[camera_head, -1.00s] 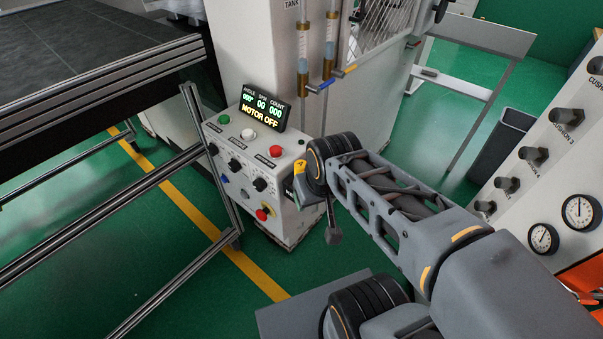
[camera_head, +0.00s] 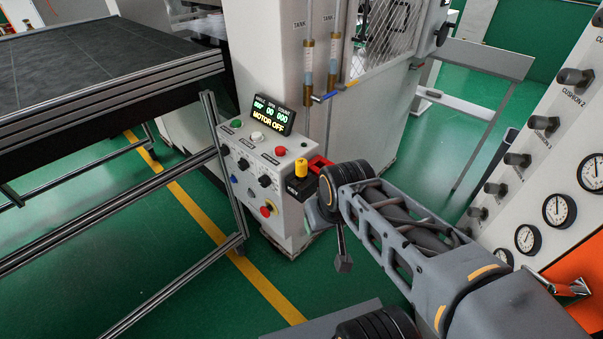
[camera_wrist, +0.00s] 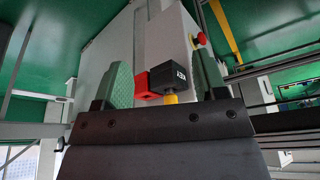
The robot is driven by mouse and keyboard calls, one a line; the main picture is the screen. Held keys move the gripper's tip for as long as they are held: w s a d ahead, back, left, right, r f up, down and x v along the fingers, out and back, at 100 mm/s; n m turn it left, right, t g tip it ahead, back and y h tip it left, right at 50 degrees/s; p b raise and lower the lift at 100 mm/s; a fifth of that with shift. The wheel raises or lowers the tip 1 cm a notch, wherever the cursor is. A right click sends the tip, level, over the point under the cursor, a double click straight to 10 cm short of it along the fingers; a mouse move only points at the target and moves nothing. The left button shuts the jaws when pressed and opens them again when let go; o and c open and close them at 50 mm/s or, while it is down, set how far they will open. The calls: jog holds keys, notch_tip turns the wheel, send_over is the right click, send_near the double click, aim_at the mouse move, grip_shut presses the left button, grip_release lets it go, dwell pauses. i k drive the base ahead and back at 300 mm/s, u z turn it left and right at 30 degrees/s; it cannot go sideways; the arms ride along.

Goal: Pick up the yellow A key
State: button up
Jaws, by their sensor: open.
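The yellow key (camera_head: 301,167) stands up from a black block (camera_head: 300,186) at the right end of the control box. In the wrist view the yellow key (camera_wrist: 171,98) shows as a short yellow piece beside the black block (camera_wrist: 177,73), which is lettered "KEY". My gripper (camera_wrist: 158,68) is open, with one finger on each side of the block and key in that picture. I cannot tell its distance from the key, and no grip on it shows. In the head view my gripper is largely hidden by my wrist, just right of and below the key.
A red block (camera_head: 321,163) sits beside the black block. The control box (camera_head: 262,165) carries several buttons, knobs and a display (camera_head: 267,115). A metal-railed table (camera_head: 110,68) stands at left. A gauge panel (camera_head: 550,170) is at right. Green floor is open in front.

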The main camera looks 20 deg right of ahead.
aim_at(300, 164)
jog(key=u, duration=1.8)
jog(key=i, duration=1.1)
jog(key=z, duration=2.85)
